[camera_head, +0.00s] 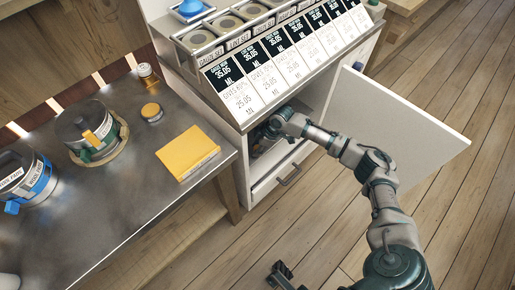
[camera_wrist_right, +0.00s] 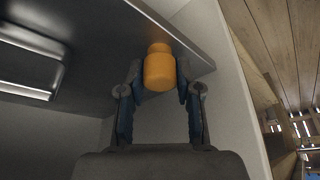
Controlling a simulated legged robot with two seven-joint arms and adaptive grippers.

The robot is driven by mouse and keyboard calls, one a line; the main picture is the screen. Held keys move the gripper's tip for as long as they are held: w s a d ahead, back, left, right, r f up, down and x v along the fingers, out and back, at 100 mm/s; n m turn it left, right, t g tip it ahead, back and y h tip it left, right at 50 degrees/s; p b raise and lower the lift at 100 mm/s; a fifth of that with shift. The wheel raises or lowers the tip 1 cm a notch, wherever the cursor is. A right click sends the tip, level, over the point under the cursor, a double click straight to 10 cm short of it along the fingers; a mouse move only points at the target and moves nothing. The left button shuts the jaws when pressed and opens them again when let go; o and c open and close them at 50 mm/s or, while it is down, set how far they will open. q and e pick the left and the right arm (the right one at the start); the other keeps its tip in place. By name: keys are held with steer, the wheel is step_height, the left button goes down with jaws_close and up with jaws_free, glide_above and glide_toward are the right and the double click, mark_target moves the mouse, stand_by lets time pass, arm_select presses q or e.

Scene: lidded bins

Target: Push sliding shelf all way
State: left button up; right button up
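In the head view, my right arm reaches through the open front of the white cabinet (camera_head: 247,172). My right gripper (camera_head: 262,134) is inside, partly hidden by the arm and the cabinet. In the right wrist view, its fingers (camera_wrist_right: 160,68) sit on either side of an orange bottle (camera_wrist_right: 160,74) and appear shut on it. A grey panel (camera_wrist_right: 95,45) with a straight edge lies behind and above the bottle; I cannot tell whether it is the sliding shelf. My left gripper (camera_head: 283,275) is a dark shape low in the head view, its fingers unclear.
The cabinet door (camera_head: 395,125) stands open to the right of my arm. A drawer with a handle (camera_head: 290,175) is below the opening. Wooden floor is clear below.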

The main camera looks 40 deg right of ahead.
steer(key=o, duration=0.3)
steer(key=shift+d+f, duration=0.1)
steer(key=shift+d, duration=0.05)
steer(key=shift+d, duration=0.1)
steer(key=s+d, duration=0.8)
steer(key=d, duration=0.1)
steer(key=shift+d+r, duration=0.2)
steer(key=shift+r, duration=0.25)
